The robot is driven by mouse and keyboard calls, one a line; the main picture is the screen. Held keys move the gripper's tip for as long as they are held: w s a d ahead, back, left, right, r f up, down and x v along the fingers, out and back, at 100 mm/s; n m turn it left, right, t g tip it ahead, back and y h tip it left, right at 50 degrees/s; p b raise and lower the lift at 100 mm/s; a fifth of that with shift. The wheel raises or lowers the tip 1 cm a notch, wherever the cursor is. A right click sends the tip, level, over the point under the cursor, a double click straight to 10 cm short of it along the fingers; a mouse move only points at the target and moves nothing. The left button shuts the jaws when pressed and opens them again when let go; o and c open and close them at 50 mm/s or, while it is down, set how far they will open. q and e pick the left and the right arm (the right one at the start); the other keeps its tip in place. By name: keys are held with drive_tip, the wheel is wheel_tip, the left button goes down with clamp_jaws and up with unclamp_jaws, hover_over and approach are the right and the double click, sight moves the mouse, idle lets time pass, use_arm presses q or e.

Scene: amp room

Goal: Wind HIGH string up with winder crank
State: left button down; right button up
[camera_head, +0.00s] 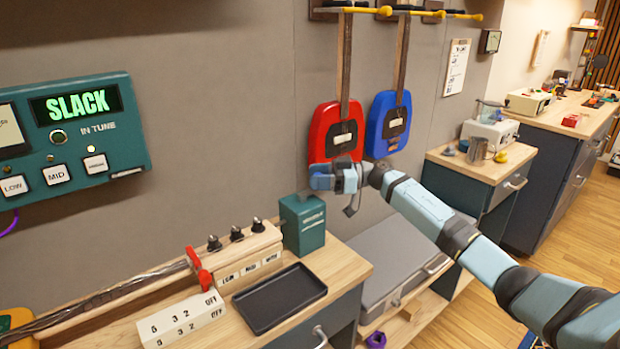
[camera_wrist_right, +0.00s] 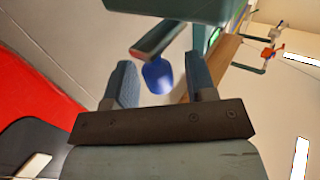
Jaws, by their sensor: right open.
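On the bench a wooden headstock (camera_head: 250,255) carries three dark pegs (camera_head: 237,234) above a row of labels; the one on the right probably reads HIGH. A red piece (camera_head: 199,269) sits over the strings on the neck. The wall tuner (camera_head: 75,130) displays SLACK. My right gripper (camera_head: 335,178) is raised in front of the hanging red instrument. In the right wrist view its fingers (camera_wrist_right: 163,82) are apart. A bar with a blue knob-like end (camera_wrist_right: 157,76) shows between them, possibly the crank; I cannot tell whether it touches them. My left gripper is not in view.
A green box (camera_head: 303,225) stands beside the headstock. A black tray (camera_head: 279,298) and a white block marked OFF (camera_head: 182,322) are in front. Red (camera_head: 335,131) and blue (camera_head: 388,124) instruments hang on the wall. A grey case (camera_head: 392,262) lies right of the bench.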

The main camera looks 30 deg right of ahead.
drive_tip(key=shift+x, duration=1)
